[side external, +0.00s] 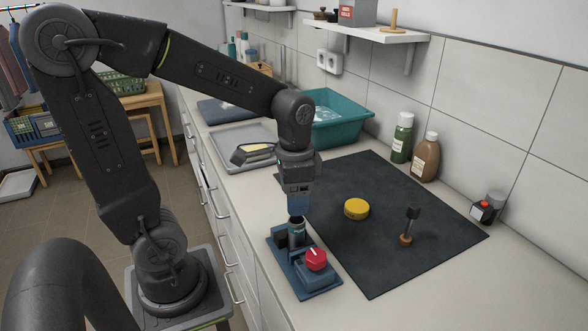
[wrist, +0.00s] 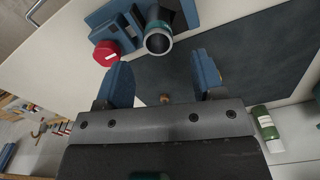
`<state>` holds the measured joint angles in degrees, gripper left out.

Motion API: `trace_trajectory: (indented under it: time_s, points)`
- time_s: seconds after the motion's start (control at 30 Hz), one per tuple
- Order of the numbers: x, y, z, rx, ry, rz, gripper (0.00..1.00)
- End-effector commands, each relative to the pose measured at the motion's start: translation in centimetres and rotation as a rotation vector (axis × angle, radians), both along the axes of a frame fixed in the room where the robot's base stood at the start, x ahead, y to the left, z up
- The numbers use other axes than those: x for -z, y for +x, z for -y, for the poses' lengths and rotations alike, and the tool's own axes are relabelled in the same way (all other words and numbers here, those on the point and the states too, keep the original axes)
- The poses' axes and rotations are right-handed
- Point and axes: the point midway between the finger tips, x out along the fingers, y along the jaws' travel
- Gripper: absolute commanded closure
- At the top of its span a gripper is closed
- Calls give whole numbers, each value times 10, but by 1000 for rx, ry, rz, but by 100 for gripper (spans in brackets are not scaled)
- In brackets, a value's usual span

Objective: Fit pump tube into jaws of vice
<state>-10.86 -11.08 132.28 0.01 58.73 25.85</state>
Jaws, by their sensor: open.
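The pump tube (side external: 297,230), a dark green cylinder with a grey metal rim, stands upright at the blue vice (side external: 318,284). It looks set between the vice jaws, though how deep it sits is hidden. The wrist view shows the tube's open end (wrist: 158,40) beside the vice body (wrist: 108,17) and its red knob (wrist: 106,53). My gripper (side external: 298,208) is just above the tube in the side view, pointing down. In the wrist view my gripper (wrist: 161,68) has its blue fingers wide apart with nothing held; the tube end lies beyond the fingertips.
Two bottles (side external: 402,138) stand by the wall. A teal basin (side external: 340,128) and grey tray (side external: 240,140) are behind.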

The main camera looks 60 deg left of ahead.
Motion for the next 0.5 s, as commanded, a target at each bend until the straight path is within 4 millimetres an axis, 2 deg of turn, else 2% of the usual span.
trace_trajectory:
  time_s: [0.03, 0.2, 0.33, 0.5]
  points:
    - [-13, 0, 0, 0, 1, 7, 38]
    - [-44, 0, 0, 0, 0, 3, 38]
    - [-60, 0, 0, 0, 0, 2, 38]
    - [-69, -5, 5, -15, 5, 34, 38]
